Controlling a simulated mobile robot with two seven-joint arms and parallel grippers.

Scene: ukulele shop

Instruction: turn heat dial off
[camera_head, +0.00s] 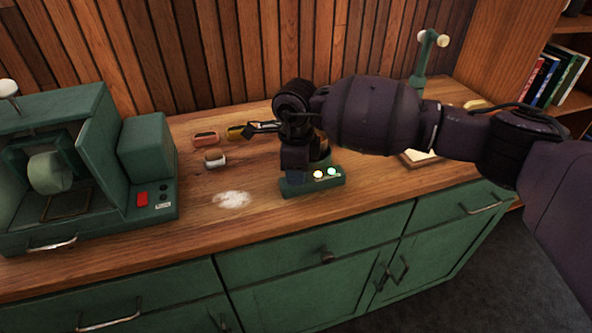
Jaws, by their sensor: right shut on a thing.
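A small green heater unit (326,184) stands on the wooden counter. Its front carries a pale yellowish lit light and a green lit light. My right gripper (296,176) comes down from above at the left part of the unit's front. It is shut on what appears to be the heat dial, which its fingers hide, so I cannot read the dial's setting. The gripper and wrist also cover much of what stands behind the unit's front. My left gripper is not in view.
A large green machine (150,148) with a red switch fills the counter's left. White powder (232,200) lies left of the heater unit. Small brush-like blocks (206,139) lie behind it. A green post (425,62) stands at back right, a pale block (421,155) below my forearm.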

